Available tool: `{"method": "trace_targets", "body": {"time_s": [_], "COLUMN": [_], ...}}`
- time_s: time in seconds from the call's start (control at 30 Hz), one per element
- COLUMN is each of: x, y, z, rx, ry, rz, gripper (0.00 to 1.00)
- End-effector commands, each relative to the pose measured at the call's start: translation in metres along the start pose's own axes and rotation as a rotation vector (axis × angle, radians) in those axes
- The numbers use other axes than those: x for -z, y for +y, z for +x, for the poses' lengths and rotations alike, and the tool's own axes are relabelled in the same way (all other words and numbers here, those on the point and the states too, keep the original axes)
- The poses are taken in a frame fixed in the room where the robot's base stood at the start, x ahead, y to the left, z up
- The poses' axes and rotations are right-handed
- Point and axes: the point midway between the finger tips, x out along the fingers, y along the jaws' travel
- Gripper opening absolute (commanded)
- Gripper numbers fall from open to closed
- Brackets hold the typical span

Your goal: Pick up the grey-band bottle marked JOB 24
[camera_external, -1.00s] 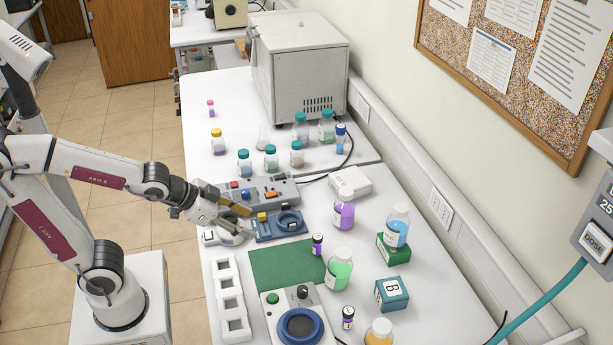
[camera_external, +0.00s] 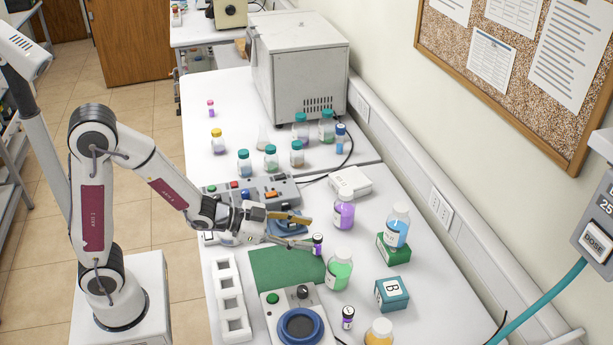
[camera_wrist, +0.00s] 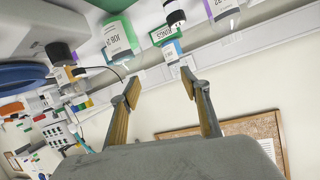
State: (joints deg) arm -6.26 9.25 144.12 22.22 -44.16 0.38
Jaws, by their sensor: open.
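My gripper (camera_external: 309,232) is open and empty, its two tan-padded fingers apart above the table. They also show in the wrist view (camera_wrist: 160,82), with nothing between them. I cannot tell which bottle has the grey band.
A green mat (camera_external: 285,272) lies bare before a blue-ringed device (camera_external: 300,326).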

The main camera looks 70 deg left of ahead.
Motion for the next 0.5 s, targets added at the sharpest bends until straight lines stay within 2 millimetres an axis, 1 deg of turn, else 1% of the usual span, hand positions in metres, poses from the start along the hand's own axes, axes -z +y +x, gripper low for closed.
{"method": "trace_targets", "body": {"time_s": [0.03,0.2,0.5], "x": [-0.004,-0.006,-0.012], "y": [0.003,0.014,0.033], "z": [0.005,0.018,0.03], "rx": [-0.014,-0.057,-0.131], "ry": [0.017,0.099,0.247], "rz": [-0.002,-0.011,-0.053], "gripper": [0.46,0.46,0.46]}}
